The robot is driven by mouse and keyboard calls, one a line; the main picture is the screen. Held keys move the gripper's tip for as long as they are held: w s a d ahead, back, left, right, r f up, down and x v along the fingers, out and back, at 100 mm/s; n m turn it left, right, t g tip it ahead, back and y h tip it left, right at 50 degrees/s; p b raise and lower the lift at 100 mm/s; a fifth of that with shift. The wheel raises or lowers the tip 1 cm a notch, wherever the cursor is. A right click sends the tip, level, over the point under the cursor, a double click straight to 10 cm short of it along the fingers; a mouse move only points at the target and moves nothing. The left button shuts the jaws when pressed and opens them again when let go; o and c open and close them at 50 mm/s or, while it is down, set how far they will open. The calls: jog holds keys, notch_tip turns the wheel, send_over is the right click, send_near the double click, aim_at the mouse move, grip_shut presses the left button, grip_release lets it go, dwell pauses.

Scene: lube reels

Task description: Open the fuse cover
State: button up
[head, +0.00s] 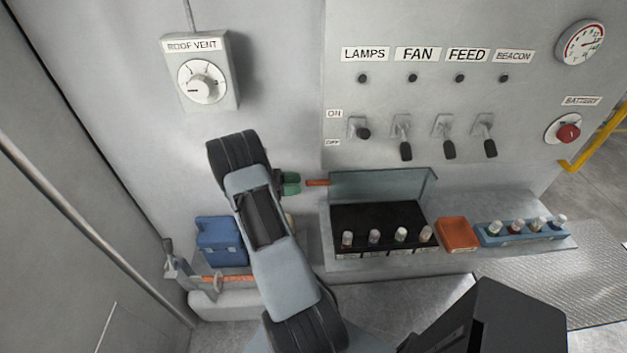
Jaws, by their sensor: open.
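The fuse cover (385,186) is a clear, bluish panel. It stands raised along the back of the black fuse block (380,216), and the fuses in the block's front row show uncovered. A short orange tab (317,183) sticks out to the left from the cover's left end. My gripper (291,183) shows only as green fingertips just left of the tab. It is open with nothing seen between the fingers. The rest of it is hidden behind my arm, and I cannot tell whether the fingertips touch the tab.
An orange box (458,234) and a blue fuse tray (520,231) sit right of the block on the shelf. Toggle switches (404,137) project from the panel above. A blue box (221,241) and an orange rod (230,279) lie at lower left. A yellow rail (596,140) stands far right.

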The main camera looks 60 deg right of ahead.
aim_at(314, 181)
jog(key=shift+p+x, duration=0.7)
jog(key=shift+x, duration=2.4)
grip_shut()
